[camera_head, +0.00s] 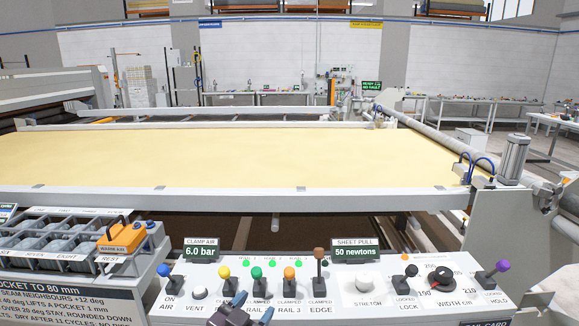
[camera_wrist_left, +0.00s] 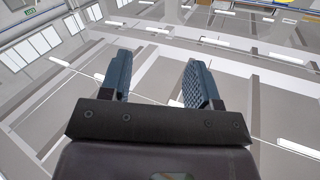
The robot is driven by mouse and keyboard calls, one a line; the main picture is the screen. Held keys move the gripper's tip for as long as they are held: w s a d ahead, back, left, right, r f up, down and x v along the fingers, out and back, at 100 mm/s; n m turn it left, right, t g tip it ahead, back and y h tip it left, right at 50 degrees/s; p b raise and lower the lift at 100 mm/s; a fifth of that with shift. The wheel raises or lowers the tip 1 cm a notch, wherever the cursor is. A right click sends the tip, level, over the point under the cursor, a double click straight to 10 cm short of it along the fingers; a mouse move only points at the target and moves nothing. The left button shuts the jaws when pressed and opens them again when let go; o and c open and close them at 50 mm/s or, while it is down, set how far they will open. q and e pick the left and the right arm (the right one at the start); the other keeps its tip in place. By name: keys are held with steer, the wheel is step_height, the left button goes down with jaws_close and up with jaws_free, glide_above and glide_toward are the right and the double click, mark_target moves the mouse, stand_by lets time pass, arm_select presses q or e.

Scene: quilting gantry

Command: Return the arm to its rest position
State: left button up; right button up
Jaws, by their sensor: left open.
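My left gripper (camera_head: 236,301) shows at the bottom of the head view, in front of the control panel (camera_head: 330,298). In the left wrist view the gripper (camera_wrist_left: 158,82) is open. Its two blue-grey fingers stand apart with nothing between them. Behind the fingers, the wrist view shows the ceiling with its lights and windows. My right gripper is in neither view.
The panel carries levers with coloured knobs, a stretch knob (camera_head: 364,283) and a width dial (camera_head: 440,277). A tray of grey rolls (camera_head: 60,238) with an orange tool (camera_head: 122,235) stands at left. A yellow sheet (camera_head: 230,157) on the frame lies beyond.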

arm_select(q)
steer(key=s+a+f+n+g+y, duration=0.4)
steer(key=s+a+f+n+y, duration=0.2)
steer(key=s+a+f, duration=1.4)
steer(key=shift+s+a+f+n+y, duration=0.25)
steer(key=shift+s+f+y, duration=0.3)
steer(key=shift+s+y, duration=0.45)
steer(key=shift+s, duration=0.15)
stand_by(1.4)
